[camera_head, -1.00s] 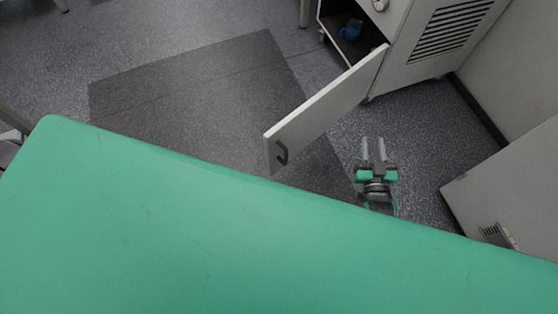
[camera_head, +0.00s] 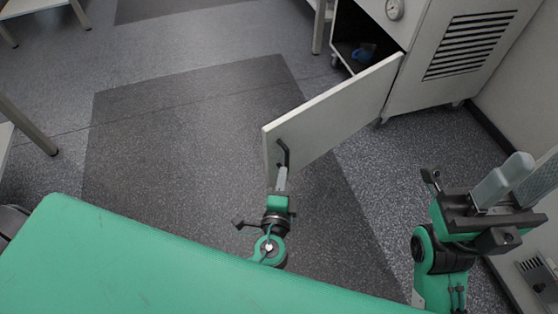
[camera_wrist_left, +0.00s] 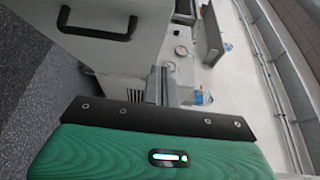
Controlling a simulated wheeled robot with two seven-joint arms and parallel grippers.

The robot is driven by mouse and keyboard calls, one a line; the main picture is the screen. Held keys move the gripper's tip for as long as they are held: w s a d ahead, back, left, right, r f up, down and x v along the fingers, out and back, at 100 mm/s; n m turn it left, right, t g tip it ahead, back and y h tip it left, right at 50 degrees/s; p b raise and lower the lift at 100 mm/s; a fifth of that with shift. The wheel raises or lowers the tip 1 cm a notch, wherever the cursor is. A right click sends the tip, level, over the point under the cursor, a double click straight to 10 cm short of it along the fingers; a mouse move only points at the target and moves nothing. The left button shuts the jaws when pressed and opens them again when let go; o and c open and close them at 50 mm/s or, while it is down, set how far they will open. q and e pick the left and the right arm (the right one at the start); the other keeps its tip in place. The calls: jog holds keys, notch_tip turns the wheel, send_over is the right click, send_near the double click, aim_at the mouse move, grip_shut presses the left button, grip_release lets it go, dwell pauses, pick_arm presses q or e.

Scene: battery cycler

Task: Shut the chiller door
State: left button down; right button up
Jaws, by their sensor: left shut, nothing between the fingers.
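The chiller (camera_head: 425,75) is a grey-white cabinet at the upper right of the head view. Its door (camera_head: 335,112) stands wide open, swung out towards me, with a dark handle (camera_head: 283,153) near its free edge. The handle also shows at the upper left of the left wrist view (camera_wrist_left: 97,32). My left gripper (camera_head: 281,178) is shut and empty, its fingertips close to the handle and door edge; I cannot tell whether they touch. In the wrist view its fingers (camera_wrist_left: 161,85) show apart from the handle. My right gripper (camera_head: 515,180) is open and empty at the right.
A blue item (camera_head: 364,52) sits inside the dark chiller opening. A gauge (camera_head: 394,9) is on the chiller's front. The green surface (camera_head: 140,265) fills the lower left. Dark floor matting (camera_head: 190,125) left of the door is clear. Another grey cabinet (camera_head: 535,265) stands at the lower right.

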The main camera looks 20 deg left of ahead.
pick_arm(q)
send_near(279, 128)
jog(key=w+d, duration=0.3)
jog(key=w, duration=0.1)
jog(key=a, duration=0.1)
jog(key=w+a, duration=0.1)
jog(key=a, duration=0.1)
jog(key=shift+w+a, duration=0.1)
jog(key=shift+w, duration=0.15)
jog(key=shift+w+a, duration=0.25)
jog(key=shift+a, duration=0.1)
